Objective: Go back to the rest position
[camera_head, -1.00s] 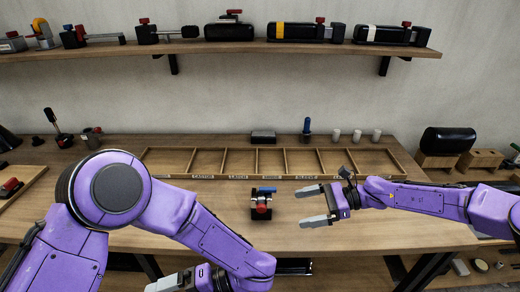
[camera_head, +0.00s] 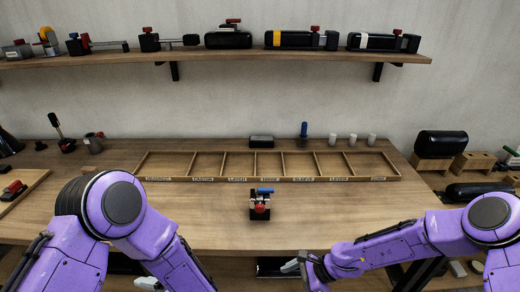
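My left arm comes in from the left, bent down past the table's front edge. Only a pale tip of my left gripper (camera_head: 148,283) shows at the bottom, so its opening is hidden. One pale finger shows, and I cannot tell how far apart the fingers are. A small black device with a red knob and a blue lever (camera_head: 260,205) stands on the table, apart from both grippers.
A wooden tray with several compartments (camera_head: 262,180) lies empty along the middle of the table (camera_head: 215,228). Behind it are a black box, a blue-handled tool (camera_head: 304,131) and white cups. A wall shelf (camera_head: 215,53) holds several devices. The front table area around the small device is clear.

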